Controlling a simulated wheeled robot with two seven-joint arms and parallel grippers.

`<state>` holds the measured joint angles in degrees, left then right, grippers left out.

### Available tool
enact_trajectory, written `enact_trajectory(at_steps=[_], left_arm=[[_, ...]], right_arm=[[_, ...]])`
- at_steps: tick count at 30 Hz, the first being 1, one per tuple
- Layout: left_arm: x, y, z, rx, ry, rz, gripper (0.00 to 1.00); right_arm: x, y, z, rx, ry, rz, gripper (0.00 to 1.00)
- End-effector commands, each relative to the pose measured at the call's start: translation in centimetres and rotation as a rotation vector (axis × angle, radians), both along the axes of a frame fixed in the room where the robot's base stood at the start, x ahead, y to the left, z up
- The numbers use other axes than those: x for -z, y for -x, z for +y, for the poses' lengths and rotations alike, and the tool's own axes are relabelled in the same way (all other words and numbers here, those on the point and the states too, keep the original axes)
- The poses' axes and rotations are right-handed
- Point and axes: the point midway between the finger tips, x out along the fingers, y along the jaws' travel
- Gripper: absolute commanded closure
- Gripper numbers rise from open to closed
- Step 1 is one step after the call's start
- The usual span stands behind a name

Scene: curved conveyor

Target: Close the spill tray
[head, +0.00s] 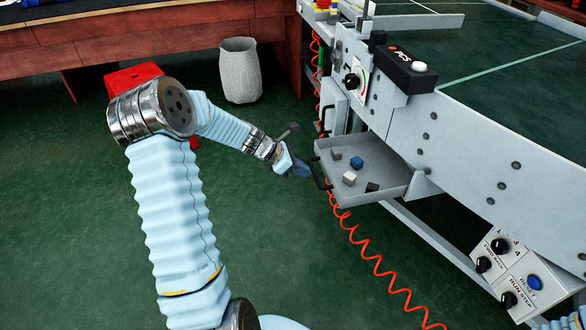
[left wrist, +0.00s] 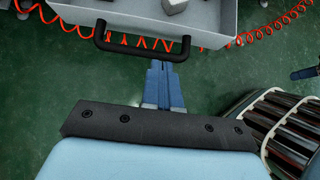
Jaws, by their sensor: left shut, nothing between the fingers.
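The spill tray (head: 378,196) is a grey open drawer pulled out from the side of the conveyor, with several small blocks in it. Its black handle (head: 319,172) is on its front side and also shows at the top of the left wrist view (left wrist: 143,47). My left gripper (head: 302,170) is shut and empty, just in front of the handle. In the left wrist view its blue fingers (left wrist: 163,75) point at the handle; I cannot tell if they touch it. My right gripper is not in view.
The grey conveyor frame (head: 470,150) fills the right side, with a control panel (head: 520,268) low down. An orange coiled hose (head: 372,258) hangs below the tray. A grey bin (head: 240,72) and a red box (head: 133,76) stand behind. The green floor at left is clear.

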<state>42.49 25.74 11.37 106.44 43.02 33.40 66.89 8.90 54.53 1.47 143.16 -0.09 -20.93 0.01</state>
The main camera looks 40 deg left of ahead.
Motion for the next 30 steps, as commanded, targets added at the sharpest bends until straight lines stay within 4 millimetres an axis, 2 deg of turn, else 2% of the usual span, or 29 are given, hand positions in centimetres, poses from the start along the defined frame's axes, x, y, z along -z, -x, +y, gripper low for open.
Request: enact_trajectory(at_steps=[3,12,30], left_arm=[[1.9,-1.3,-1.2,0.003,0.002,0.002,1.00],[1.8,-4.1,-3.5,0.002,-0.001,0.000,1.00],[1.8,-4.6,-4.0,0.003,-0.002,0.000,1.00]], right_arm=[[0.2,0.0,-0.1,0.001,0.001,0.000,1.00],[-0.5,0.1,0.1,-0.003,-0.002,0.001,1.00],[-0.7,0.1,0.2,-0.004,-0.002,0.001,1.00]])
